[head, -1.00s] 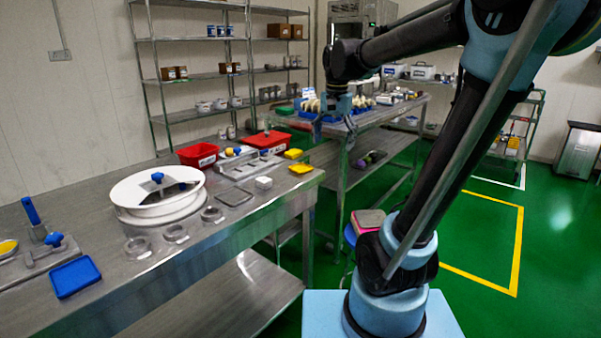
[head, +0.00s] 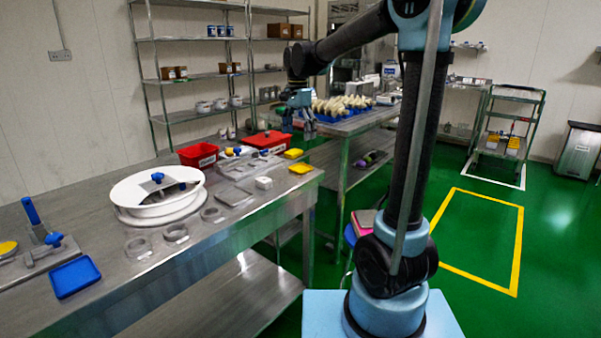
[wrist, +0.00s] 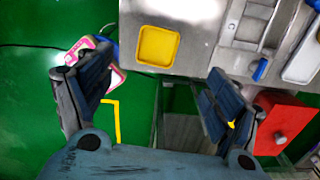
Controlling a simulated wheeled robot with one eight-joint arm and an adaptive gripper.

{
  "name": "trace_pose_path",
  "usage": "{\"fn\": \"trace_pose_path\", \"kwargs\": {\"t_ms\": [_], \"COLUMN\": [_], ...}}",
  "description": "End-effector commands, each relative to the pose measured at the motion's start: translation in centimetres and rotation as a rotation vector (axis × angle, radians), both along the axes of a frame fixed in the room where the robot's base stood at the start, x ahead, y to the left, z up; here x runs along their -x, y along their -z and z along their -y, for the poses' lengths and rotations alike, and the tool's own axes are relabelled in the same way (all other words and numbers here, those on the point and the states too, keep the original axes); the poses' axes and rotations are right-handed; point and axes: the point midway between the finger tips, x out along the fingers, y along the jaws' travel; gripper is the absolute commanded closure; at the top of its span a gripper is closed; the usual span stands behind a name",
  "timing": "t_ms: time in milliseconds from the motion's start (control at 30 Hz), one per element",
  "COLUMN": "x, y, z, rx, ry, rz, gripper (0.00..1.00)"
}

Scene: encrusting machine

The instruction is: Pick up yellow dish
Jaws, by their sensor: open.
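The yellow dish (head: 302,168) is a small square tray lying flat near the right end of the steel table. In the wrist view the dish (wrist: 157,46) shows whole, close to the table edge. My gripper (head: 298,131) hangs above and behind that end of the table in the head view, fingers down.
A red lidded box (head: 264,141) and an open red bin (head: 198,154) stand behind the dish. A small white block (head: 264,183) and a flat grey tray (head: 234,196) lie to its left. A second table (head: 352,125) stands farther back.

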Motion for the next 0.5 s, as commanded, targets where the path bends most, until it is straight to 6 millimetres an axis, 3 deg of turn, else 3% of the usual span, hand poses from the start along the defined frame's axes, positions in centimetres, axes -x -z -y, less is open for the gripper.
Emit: {"fn": "trace_pose_path", "kwargs": {"t_ms": [300, 500], "x": [0.0, 0.0], "y": [5.3, 7.0], "z": [0.1, 0.1], "rx": [0.0, 0.0], "ry": [0.0, 0.0], "rz": [0.0, 0.0], "gripper": [0.17, 0.17]}}
